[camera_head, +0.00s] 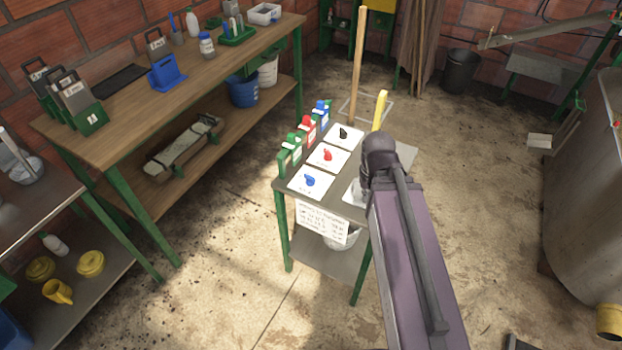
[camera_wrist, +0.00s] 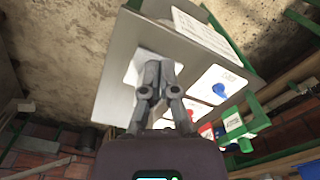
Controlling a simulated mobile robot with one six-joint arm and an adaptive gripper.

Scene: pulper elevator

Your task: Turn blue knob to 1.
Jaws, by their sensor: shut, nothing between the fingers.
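The blue knob (camera_head: 310,181) sits on a white plate at the near left of a small table (camera_head: 404,156). In the wrist view, the blue knob (camera_wrist: 219,89) is on the right. Its setting marks are too small to read. My gripper (camera_wrist: 160,66) is shut and empty in the wrist view, over another white plate (camera_wrist: 142,68). It is beside the blue knob's plate and apart from the knob. In the head view my arm hides most of the gripper and part of that other plate.
A red knob (camera_head: 328,155) and a black knob (camera_head: 343,133) sit on plates behind the blue one. Green, red and blue holders (camera_head: 289,156) line the table's left edge. A yellow upright piece (camera_head: 380,109) stands at the back. Floor is clear left of the table.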

